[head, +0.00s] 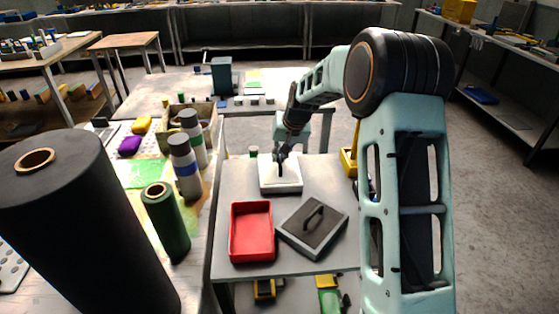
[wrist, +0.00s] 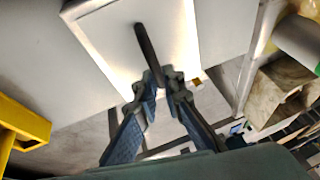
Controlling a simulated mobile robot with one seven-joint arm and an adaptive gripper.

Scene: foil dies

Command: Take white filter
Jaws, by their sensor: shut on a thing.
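The white filter (head: 270,182) is a flat white block with a dark handle, at the far part of the small grey table in the head view. My gripper (head: 283,158) is over it, pointing down. In the wrist view the white filter (wrist: 115,48) fills the upper middle, and its dark bar handle runs down between the fingertips. My gripper (wrist: 160,88) is shut on that handle. I cannot tell whether the filter rests on the table or is slightly lifted.
On the small table (head: 228,190) are a red tray (head: 251,232) and a grey plate with a black handle (head: 312,228). A yellow holder (head: 348,161) is at its right edge. Left stand a large black roll (head: 75,220), a green roll (head: 167,222) and white-grey rolls (head: 185,165).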

